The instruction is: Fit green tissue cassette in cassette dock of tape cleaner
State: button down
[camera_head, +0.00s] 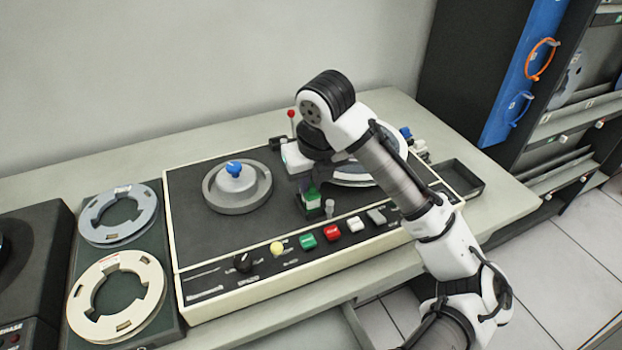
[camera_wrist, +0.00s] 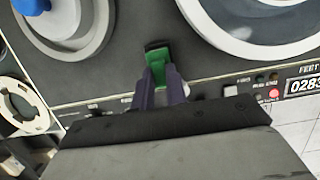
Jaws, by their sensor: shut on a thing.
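The green tissue cassette (camera_head: 312,199) is upright near the middle of the tape cleaner (camera_head: 225,262), a dark-topped machine with a cream frame. My gripper (camera_head: 308,187) comes down from above and is shut on the cassette. In the wrist view the green cassette (camera_wrist: 158,66) shows between my two fingertips (camera_wrist: 160,80). A small dark block, seemingly the cassette dock (camera_wrist: 156,45), shows at the cassette's far end there. The cassette is at the dock; my fingers hide whether it is seated.
A hub with a blue knob (camera_head: 235,184) stands left of the cassette, and a large reel (camera_head: 375,172) lies right, partly behind my arm. A red-tipped lever (camera_head: 291,122) rises behind. Coloured buttons (camera_head: 307,242) line the front. Two loose reels (camera_head: 117,296) lie at left.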

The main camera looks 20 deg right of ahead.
aim_at(311, 185)
jog(key=shift+b+x, duration=0.6)
jog(key=shift+x, duration=0.2)
jog(key=c, duration=1.3)
grip_release()
jog(key=shift+s, duration=0.2)
jog(key=shift+c, duration=1.1)
jog(key=shift+r, duration=0.2)
jog(key=p+v, duration=0.2)
jog(key=w+p+v, duration=0.1)
jog(key=p+v, duration=0.1)
jog(key=v, duration=0.1)
jog(key=p+v, duration=0.2)
jog(key=shift+w+r+p, duration=0.35)
jog(key=shift+r, duration=0.2)
jog(key=shift+f, duration=0.1)
